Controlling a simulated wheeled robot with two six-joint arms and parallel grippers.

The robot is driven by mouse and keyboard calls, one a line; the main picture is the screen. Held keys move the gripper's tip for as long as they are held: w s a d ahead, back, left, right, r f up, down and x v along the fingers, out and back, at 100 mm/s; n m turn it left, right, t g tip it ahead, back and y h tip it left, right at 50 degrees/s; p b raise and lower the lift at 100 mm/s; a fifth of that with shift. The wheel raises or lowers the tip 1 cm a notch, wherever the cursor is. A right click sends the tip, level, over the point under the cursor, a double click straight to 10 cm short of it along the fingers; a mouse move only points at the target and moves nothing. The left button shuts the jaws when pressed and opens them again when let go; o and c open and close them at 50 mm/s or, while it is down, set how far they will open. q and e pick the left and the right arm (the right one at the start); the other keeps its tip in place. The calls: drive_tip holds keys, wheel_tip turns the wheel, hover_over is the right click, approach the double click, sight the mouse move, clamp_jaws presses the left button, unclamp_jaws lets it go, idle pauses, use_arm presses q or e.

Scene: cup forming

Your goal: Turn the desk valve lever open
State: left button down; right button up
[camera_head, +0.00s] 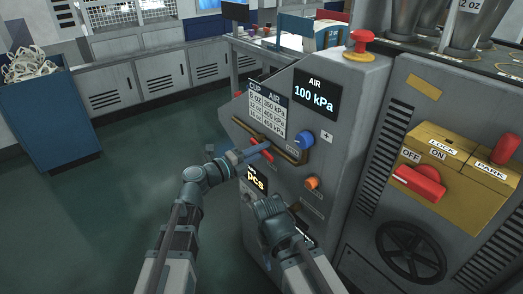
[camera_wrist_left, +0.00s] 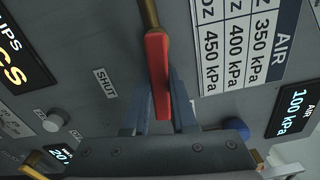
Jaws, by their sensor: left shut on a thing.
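The valve lever has a red handle (camera_wrist_left: 158,75) on a brass stem, seen close up in the left wrist view. It lies beside a label reading SHUT (camera_wrist_left: 105,82). My left gripper (camera_wrist_left: 157,108) is shut on the red handle, with one blue finger on each side.
The panel carries a cup and air pressure chart (camera_head: 267,109), a display (camera_head: 315,95) reading 100 kPa, a blue knob (camera_head: 305,139) and an orange button (camera_head: 312,183). A yellow box (camera_head: 455,165) with red handles is at right. A blue bin (camera_head: 45,120) stands far left. Floor between is clear.

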use_arm(q)
drive_tip(key=shift+r, duration=0.1)
idle(0.5)
drive_tip(key=c, duration=0.7)
unclamp_jaws()
drive_tip(key=v, duration=1.4)
